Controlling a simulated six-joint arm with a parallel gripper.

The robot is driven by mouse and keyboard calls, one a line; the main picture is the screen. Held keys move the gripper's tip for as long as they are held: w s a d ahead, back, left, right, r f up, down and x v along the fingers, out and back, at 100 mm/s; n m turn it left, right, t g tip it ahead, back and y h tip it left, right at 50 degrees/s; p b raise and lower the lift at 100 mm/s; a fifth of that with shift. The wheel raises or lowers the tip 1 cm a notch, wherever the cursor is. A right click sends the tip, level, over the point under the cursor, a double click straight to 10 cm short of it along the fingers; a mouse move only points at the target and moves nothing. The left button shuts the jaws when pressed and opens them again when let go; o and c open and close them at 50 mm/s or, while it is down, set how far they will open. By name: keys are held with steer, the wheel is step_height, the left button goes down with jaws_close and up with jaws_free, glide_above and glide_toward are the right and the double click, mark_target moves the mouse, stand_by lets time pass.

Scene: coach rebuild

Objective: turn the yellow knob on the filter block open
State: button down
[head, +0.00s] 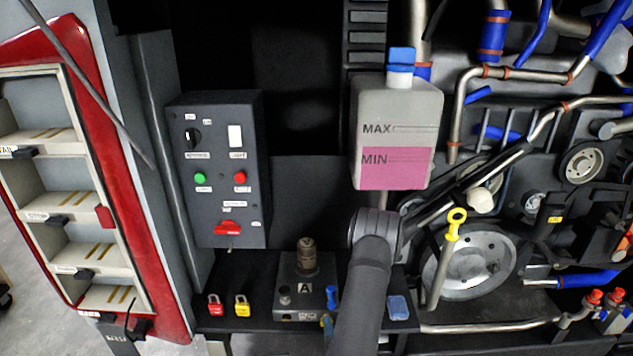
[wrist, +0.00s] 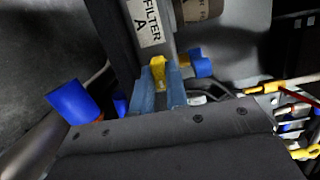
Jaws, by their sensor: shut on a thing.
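The filter block (head: 297,306) stands on a dark shelf in the head view, with a brown cylinder on top and an "A" label. In the wrist view its "FILTER A" label (wrist: 151,22) shows at the top. The yellow knob (wrist: 158,68) sits between the blue fingers of my gripper (wrist: 161,86). The fingers are shut on it, one on each side, and hide its lower part. In the head view my dark arm hides most of the gripper. A blue handle (wrist: 201,66) sticks out right beside the fingers, and it also shows in the head view (head: 332,296).
A red padlock (head: 215,306) and a yellow padlock (head: 242,306) lie left of the block. A control panel (head: 218,170) stands behind. A coolant bottle (head: 394,130) hangs above my arm. A yellow-ringed dipstick (head: 453,222) and pipes lie right.

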steer(key=c, duration=1.2)
jaws_free()
steer(key=shift+c, duration=0.2)
steer(key=shift+s, duration=0.1)
steer(key=shift+a+v, duration=0.25)
steer(key=shift+v, duration=0.95)
steer(key=shift+c, duration=0.2)
steer(key=shift+o, duration=0.2)
steer(key=shift+a+v, duration=0.25)
steer(key=shift+v, duration=1)
